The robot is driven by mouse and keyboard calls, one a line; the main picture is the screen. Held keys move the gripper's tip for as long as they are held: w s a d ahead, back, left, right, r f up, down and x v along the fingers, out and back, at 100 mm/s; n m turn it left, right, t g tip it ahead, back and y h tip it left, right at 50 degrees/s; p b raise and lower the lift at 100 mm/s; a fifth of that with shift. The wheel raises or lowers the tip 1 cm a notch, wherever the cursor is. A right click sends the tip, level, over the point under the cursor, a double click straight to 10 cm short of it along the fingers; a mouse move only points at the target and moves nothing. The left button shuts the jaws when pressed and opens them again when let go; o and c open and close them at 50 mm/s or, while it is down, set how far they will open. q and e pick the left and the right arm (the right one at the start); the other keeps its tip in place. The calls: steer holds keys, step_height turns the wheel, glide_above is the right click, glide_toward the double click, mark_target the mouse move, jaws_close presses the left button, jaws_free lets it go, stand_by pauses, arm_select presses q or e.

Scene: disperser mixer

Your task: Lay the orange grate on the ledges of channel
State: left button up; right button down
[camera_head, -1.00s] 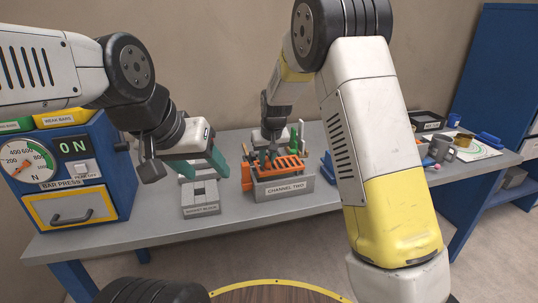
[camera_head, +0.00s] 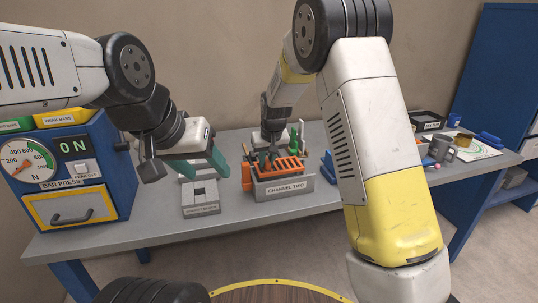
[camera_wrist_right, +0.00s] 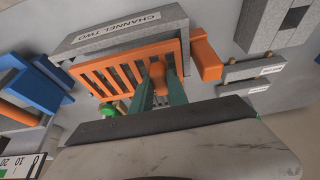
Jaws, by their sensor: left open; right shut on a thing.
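The orange slotted grate (camera_head: 289,165) is at the top of the grey channel labelled CHANNEL TWO (camera_head: 284,188). In the right wrist view the grate (camera_wrist_right: 112,76) lies alongside the channel's labelled wall (camera_wrist_right: 90,38). My right gripper (camera_head: 264,160) is shut on the grate's raised orange grip (camera_wrist_right: 158,70) near one end, with its green fingers (camera_wrist_right: 158,92) on either side. The ledges are hidden under the grate, and I cannot tell whether it touches them. My left gripper (camera_head: 203,160) is open and empty, above and left of the channel.
An orange block (camera_wrist_right: 205,58) stands beside the channel's left end. A grey socket block (camera_head: 201,198) is left of it. A blue holder (camera_head: 328,166) and green-handled item (camera_head: 300,130) are close by. The bar press (camera_head: 85,170) fills the table's left end.

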steer(key=shift+f, duration=1.45)
steer(key=c, duration=1.2)
jaws_free()
steer(key=shift+v, duration=3.9)
steer(key=s+d+r+m+y, duration=0.1)
steer(key=s+d+r+m, duration=0.1)
steer(key=s+d+r, duration=1.2)
steer(key=s+d+m+t, duration=0.1)
steer(key=s+d, duration=0.2)
steer(key=s, duration=1.4)
steer(key=shift+d+t, duration=0.2)
steer(key=shift+t, duration=0.2)
